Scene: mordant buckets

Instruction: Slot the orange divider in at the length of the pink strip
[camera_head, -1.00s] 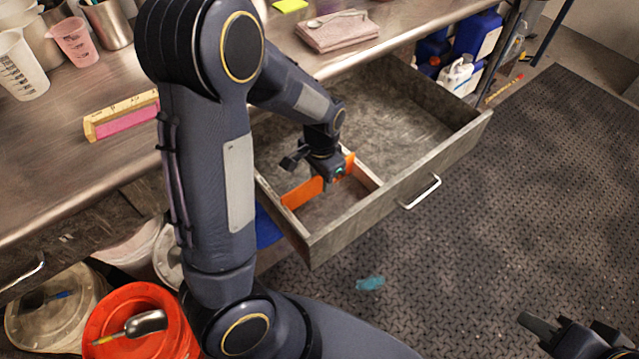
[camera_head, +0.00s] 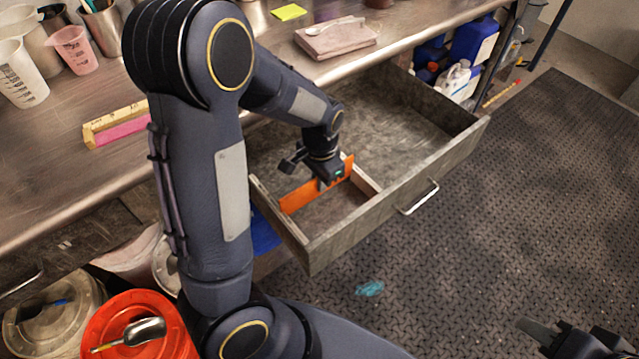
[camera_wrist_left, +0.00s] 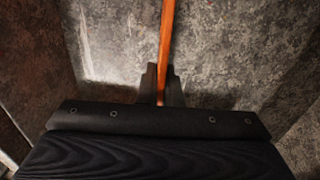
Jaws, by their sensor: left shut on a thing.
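The orange divider (camera_head: 302,197) is in the open drawer (camera_head: 355,233), running crosswise near its left end. It also shows in the left wrist view (camera_wrist_left: 166,40) as a thin edge-on orange strip. My left gripper (camera_head: 331,181) is shut on it from above; its closed fingers also show in the wrist view (camera_wrist_left: 161,88). Whether the divider's ends sit in slots or touch the drawer floor cannot be told. The pink strip (camera_head: 122,130) lies along a yellow ruler (camera_head: 115,118) on the bench, partly hidden by my left arm. My right gripper (camera_head: 572,335) is at the bottom right, open, away from the drawer.
Pale rails (camera_head: 366,180) line the inner drawer walls near the divider. The drawer's right part is empty. An orange-red bucket (camera_head: 172,340) stands below left.

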